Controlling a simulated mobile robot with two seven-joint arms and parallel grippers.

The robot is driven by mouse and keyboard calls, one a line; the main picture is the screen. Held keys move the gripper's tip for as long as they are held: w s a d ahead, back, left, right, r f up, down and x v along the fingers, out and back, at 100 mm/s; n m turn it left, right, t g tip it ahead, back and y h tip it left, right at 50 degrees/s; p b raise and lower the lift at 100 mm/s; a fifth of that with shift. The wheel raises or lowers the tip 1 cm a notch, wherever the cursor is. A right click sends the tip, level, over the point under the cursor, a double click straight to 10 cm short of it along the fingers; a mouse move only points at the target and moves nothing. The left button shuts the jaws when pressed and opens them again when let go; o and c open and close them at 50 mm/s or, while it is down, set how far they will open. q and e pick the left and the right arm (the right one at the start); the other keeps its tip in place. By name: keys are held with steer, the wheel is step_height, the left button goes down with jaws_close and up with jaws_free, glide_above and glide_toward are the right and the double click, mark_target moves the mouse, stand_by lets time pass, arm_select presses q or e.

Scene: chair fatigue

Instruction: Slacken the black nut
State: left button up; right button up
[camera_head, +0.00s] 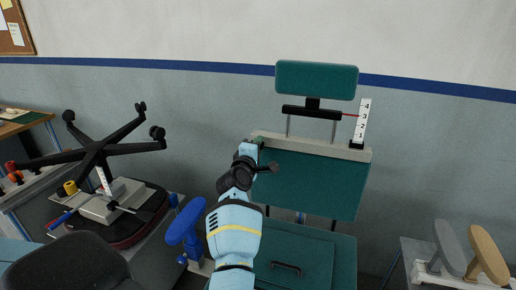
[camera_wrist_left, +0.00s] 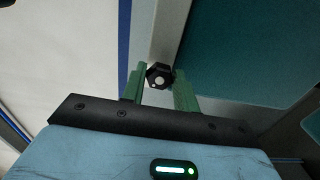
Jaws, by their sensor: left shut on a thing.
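The black nut (camera_wrist_left: 159,75) shows in the left wrist view as a dark hexagon with a pale round centre. It sits between the two green fingers of my left gripper (camera_wrist_left: 160,88), which is shut on it. In the head view my left gripper (camera_head: 258,142) reaches the left end of the beige crossbar (camera_head: 310,145) on the teal chair rig. The nut is hidden there behind the gripper. My right gripper is not in view.
A teal panel (camera_head: 315,182) hangs below the crossbar, with a teal backrest (camera_head: 316,80) above. A numbered scale (camera_head: 362,122) stands at the bar's right end. An upturned chair base (camera_head: 97,150) is at left, a blue armrest (camera_head: 186,222) nearer, and grey and tan pads (camera_head: 487,252) at right.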

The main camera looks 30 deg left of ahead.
arm_select(q)
steer(key=shift+n, duration=0.6)
steer(key=o, duration=1)
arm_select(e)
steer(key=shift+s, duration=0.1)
